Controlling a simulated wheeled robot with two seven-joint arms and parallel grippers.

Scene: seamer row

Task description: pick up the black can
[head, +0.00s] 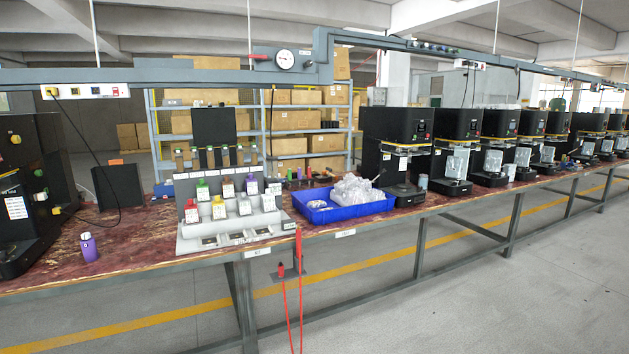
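I cannot make out a black can for certain in the head view. A stepped light-grey rack (185,240) stands on the workbench left of centre. A purple container (88,247) stands upright alone on the bench to the left. Small dark items behind the rack are too small to identify. Neither of my grippers is in view.
A blue tray (343,213) with clear plastic-wrapped items sits right of the rack. Black seaming machines (393,132) line the bench to the right; more black equipment (30,165) stands at far left. Red hoses (299,262) hang at the front edge. The floor (430,310) in front is clear.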

